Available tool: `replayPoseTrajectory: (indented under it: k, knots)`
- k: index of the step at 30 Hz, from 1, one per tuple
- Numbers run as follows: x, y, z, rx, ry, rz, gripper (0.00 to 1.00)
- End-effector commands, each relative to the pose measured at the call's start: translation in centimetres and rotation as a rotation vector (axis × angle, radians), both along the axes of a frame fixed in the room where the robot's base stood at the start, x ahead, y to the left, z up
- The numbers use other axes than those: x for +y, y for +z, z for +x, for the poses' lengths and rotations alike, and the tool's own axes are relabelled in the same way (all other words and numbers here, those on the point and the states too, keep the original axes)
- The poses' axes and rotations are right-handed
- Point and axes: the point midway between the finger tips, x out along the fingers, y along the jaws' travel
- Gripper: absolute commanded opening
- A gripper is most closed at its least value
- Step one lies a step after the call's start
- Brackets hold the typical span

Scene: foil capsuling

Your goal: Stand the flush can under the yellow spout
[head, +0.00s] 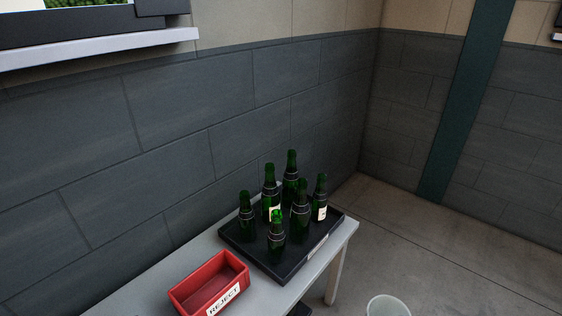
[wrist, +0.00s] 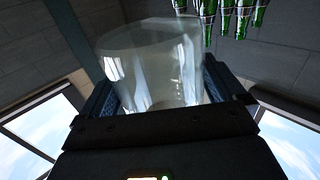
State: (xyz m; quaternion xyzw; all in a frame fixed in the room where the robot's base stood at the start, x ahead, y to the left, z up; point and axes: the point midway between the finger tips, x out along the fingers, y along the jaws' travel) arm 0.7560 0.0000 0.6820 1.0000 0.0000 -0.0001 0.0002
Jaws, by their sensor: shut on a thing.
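The flush can is a translucent, pale, round-walled vessel (wrist: 150,65) filling the middle of the wrist view. My gripper (wrist: 160,92) is shut on it, with one dark jaw on each side of its wall. In the head view, the rim and upper wall of a pale can (head: 388,307) show at the bottom edge, right of the table. It looks like the same can, upright, with its lower part cut off by the frame. My gripper does not show in the head view. The yellow spout is not visible in either view.
A light table (head: 350,229) stands along the grey wall. A black tray (head: 262,262) on it holds several green bottles (head: 301,212), also seen at the wrist view's top right (wrist: 243,18). A red REJECT bin (head: 236,262) sits nearer. The floor (head: 440,262) to the right looks clear.

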Motion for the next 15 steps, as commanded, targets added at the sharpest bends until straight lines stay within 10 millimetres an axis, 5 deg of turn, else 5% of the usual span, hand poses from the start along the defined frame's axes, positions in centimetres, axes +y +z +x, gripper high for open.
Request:
replayPoseTrajectory:
  k: [15]
  knots:
    - [1.1, 0.2, 0.2, -0.004, 0.031, -0.002, 0.56]
